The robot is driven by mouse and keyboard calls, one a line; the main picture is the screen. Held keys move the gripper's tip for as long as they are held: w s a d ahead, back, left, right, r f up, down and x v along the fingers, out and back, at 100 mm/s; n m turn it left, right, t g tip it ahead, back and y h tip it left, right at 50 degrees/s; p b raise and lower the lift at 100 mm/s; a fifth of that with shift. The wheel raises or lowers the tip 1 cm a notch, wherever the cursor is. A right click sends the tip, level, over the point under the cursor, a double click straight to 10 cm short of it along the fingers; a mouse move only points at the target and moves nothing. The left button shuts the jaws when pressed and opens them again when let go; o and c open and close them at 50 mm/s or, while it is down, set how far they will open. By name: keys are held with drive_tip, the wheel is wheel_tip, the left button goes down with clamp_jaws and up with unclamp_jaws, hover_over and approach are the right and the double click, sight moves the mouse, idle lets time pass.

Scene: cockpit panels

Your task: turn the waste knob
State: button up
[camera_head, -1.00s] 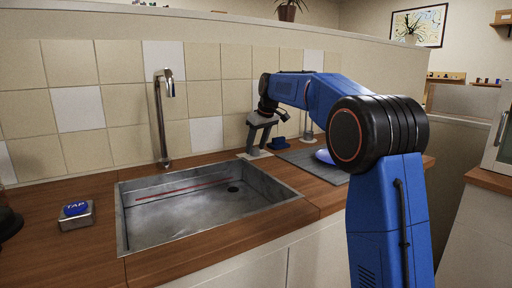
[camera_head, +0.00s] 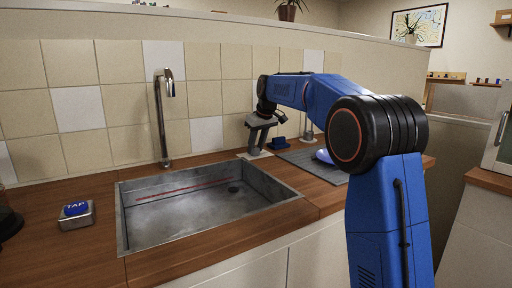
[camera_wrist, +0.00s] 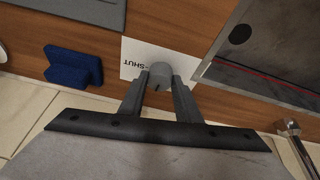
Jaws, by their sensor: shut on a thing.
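The waste knob (camera_wrist: 160,70) is a small grey round knob with a dark mark on its face. It stands on a white plate (camera_wrist: 190,68) on the wooden counter; the plate's lettering is partly hidden, with "SHUT" readable. My gripper (camera_wrist: 160,80) is shut on the knob, one finger at each side. In the head view my gripper (camera_head: 254,150) reaches down to the white plate just right of the sink, and its fingers hide the knob. The steel sink (camera_head: 215,232) has a dark drain hole (camera_head: 234,190) and a red line along its inner wall.
A blue block-like object (camera_head: 278,143) and a grey mat (camera_head: 300,156) lie right of my gripper. The tap (camera_head: 161,120) rises behind the sink. A blue TAP button (camera_head: 76,208) is at the left. The tiled wall is close behind my gripper.

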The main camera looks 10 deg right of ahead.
drive_tip(key=m, duration=0.1)
drive_tip(key=m+h, duration=0.1)
drive_tip(key=m, duration=0.1)
drive_tip(key=m+h, duration=0.1)
drive_tip(key=shift+a+m, duration=0.25)
drive_tip(key=shift+m, duration=0.15)
drive_tip(key=m, duration=0.2)
drive_tip(key=m+h, duration=0.1)
drive_tip(key=m, duration=0.1)
drive_tip(key=shift+a+h, duration=0.1)
drive_tip(key=shift+h, duration=0.2)
drive_tip(key=m+g+h, duration=0.1)
drive_tip(key=m, duration=0.3)
drive_tip(key=shift+w+a, duration=0.1)
drive_tip(key=shift+w, duration=0.05)
drive_tip(key=shift+w+m+g+h, duration=0.1)
drive_tip(key=shift+m+g+h, duration=0.25)
drive_tip(key=shift+m, duration=0.75)
drive_tip(key=shift+m+g+h, duration=0.25)
drive_tip(key=shift+m+g, duration=0.2)
drive_tip(key=shift+m, duration=0.65)
drive_tip(key=o, duration=1.1)
drive_tip(key=shift+c, duration=0.2)
drive_tip(key=v, duration=1.2)
